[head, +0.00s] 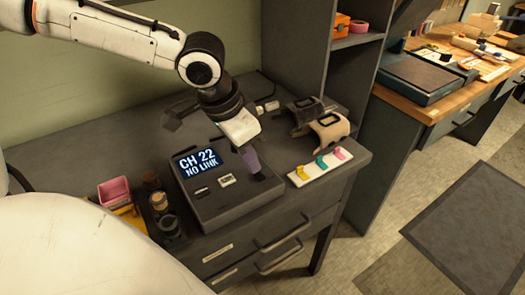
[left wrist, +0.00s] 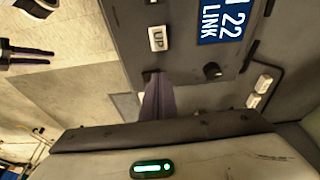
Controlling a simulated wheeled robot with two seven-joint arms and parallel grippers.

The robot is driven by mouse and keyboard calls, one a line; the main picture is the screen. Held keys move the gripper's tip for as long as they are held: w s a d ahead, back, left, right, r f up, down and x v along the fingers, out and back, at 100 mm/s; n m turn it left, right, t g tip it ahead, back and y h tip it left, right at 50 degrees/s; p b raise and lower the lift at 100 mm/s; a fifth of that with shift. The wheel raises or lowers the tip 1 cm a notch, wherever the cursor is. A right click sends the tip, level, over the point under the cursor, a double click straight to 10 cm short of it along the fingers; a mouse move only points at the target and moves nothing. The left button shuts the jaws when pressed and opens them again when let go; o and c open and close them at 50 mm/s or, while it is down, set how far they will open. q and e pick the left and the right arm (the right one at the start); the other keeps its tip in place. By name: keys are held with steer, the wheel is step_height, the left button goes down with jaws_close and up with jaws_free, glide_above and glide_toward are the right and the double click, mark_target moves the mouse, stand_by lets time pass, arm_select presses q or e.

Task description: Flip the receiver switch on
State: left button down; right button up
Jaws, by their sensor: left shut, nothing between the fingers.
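The receiver (head: 235,200) is a dark grey box on the desk, its blue display (head: 198,163) reading "CH 22 NO LINK". Small pale plates sit on its face, and in the left wrist view one plate (left wrist: 158,38) reads "UP". My left gripper (head: 257,172) points down over the right part of the receiver. Its purple-grey fingers (left wrist: 155,88) are shut and empty, with the tips close to the receiver's face. The switch cannot be made out clearly; the fingers may hide it. Whether the tips touch anything cannot be told.
A white strip with coloured clips (head: 320,166) lies right of the receiver. Dark and beige cuff-like items (head: 330,130) stand behind it. A pink box (head: 114,191) and small dark jars (head: 164,212) stand at left. A black knob (left wrist: 212,71) shows in the wrist view.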

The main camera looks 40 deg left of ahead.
arm_select(q)
steer(key=shift+s+d+r+b, duration=0.15)
steer(key=shift+s+d+b, duration=0.15)
steer(key=shift+d, duration=0.45)
arm_select(e)
steer(key=shift+w, duration=0.35)
steer(key=shift+s+f, duration=0.1)
